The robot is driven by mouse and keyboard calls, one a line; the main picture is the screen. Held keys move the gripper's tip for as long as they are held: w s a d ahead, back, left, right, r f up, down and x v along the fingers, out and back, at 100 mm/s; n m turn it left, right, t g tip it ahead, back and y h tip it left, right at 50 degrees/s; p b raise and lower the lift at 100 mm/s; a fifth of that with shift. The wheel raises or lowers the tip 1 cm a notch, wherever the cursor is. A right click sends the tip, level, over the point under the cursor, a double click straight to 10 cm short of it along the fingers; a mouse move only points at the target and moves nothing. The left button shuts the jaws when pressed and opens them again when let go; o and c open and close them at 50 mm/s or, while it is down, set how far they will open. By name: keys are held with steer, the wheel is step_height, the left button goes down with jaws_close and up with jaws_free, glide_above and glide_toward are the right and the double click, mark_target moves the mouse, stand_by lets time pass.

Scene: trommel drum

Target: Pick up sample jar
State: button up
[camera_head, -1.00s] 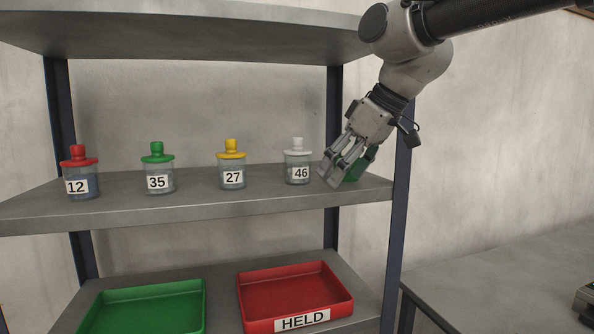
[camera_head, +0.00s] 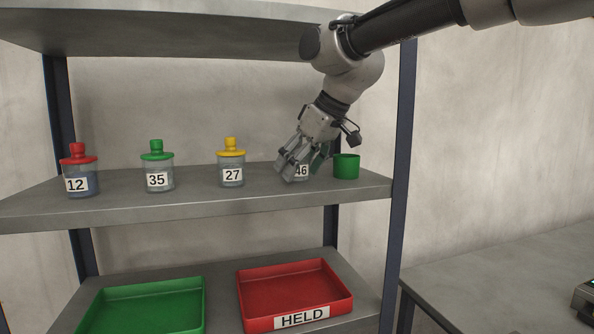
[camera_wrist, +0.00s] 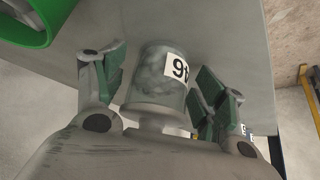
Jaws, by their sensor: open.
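Several sample jars stand in a row on the middle shelf: jar 12 (camera_head: 80,174) with a red lid, jar 35 (camera_head: 158,172) with a green lid, jar 27 (camera_head: 231,167) with a yellow lid, and jar 46 (camera_head: 302,172) at the right. My gripper (camera_head: 293,172) is at jar 46, mostly covering it in the head view. In the wrist view, jar 46 (camera_wrist: 152,75) lies between the open fingers of my gripper (camera_wrist: 165,80), with gaps showing on both sides.
A green cup (camera_head: 346,167) stands just right of jar 46 on the middle shelf (camera_head: 200,208). An upper shelf (camera_head: 180,35) overhangs it. Below are a green tray (camera_head: 150,294) and a red tray labelled HELD (camera_head: 303,318). A table (camera_head: 500,280) is at the right.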

steer(key=c, duration=1.3)
steer(key=shift+r, duration=0.1)
